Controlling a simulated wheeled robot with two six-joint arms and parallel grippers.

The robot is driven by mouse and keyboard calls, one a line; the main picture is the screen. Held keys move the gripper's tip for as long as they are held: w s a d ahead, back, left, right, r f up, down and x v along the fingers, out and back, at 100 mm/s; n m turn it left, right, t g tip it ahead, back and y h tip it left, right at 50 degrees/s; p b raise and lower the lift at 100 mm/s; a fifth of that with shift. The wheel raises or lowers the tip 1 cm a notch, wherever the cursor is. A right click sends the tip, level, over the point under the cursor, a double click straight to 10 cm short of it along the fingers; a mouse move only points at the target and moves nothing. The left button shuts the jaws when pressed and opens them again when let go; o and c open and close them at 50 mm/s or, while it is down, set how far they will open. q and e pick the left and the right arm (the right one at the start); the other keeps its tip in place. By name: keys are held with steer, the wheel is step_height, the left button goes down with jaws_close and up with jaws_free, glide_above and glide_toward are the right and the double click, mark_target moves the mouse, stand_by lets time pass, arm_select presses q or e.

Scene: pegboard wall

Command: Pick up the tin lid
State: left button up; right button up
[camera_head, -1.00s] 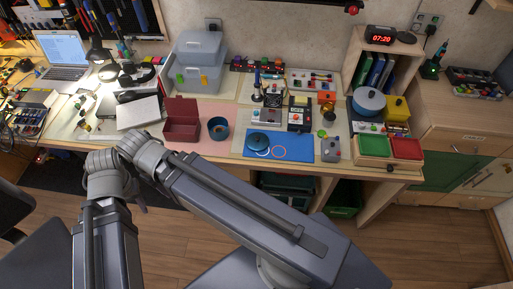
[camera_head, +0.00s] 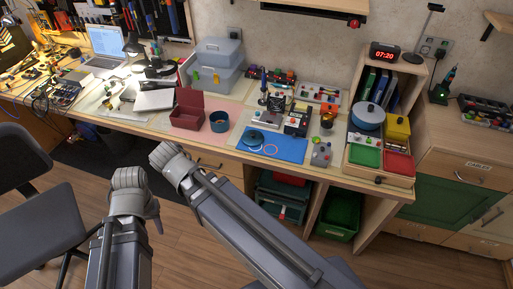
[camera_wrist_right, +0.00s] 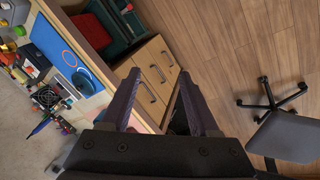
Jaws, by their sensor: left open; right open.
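The tin lid (camera_head: 253,138) looks like a round, dark blue disc lying on a blue mat (camera_head: 287,152) near the front edge of the bench. In the right wrist view the lid (camera_wrist_right: 84,82) shows at upper left, on the mat's edge side. An open blue tin (camera_head: 219,121) stands left of the mat. My right gripper (camera_wrist_right: 158,100) is open and empty, apart from the lid, with floor and drawers beyond its fingers. My left gripper (camera_head: 154,214) is partly seen at lower left, in front of and below the bench, away from the lid; its fingers are mostly hidden.
An orange ring (camera_head: 271,149) marks the mat right of the lid. A dark red open box (camera_head: 187,118) stands left of the tin. A grey device (camera_head: 321,153) and a tray with green (camera_head: 364,158) and red parts sit to the right.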

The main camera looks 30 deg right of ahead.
steer(key=w+d+f+m+t+h+b, duration=0.3)
steer(key=w+d+f+m+h+b, duration=0.3)
steer(key=w+d+f+b, duration=0.5)
steer(key=m+t+h+b, duration=0.35)
steer(key=m+b, duration=0.25)
steer(key=b, duration=0.9)
glide_toward(251, 135)
steer(key=shift+w+d+f+h, duration=0.3)
steer(key=shift+d+f+h, duration=0.25)
steer(key=shift+d, duration=0.35)
steer(key=shift+w+d+b, duration=0.25)
steer(key=shift+d+b, duration=0.05)
steer(key=shift+d, duration=0.2)
arm_select(q)
step_height(251, 135, down, 30)
steer(key=shift+r, duration=0.15)
arm_select(e)
steer(key=shift+d+r+m+h, duration=0.1)
steer(key=shift+r+m+h, duration=0.1)
steer(key=shift+m+h, duration=0.1)
steer(key=shift+x, duration=1.35)
steer(key=w+d, duration=0.1)
steer(key=w+d+f+b, duration=0.1)
steer(key=w+d, duration=0.1)
steer(key=shift+d+f+b, duration=0.15)
steer(key=shift+f+b, duration=0.15)
steer(key=shift+b, duration=0.1)
steer(key=shift+d, duration=0.35)
arm_select(q)
steer(key=shift+f, duration=0.85)
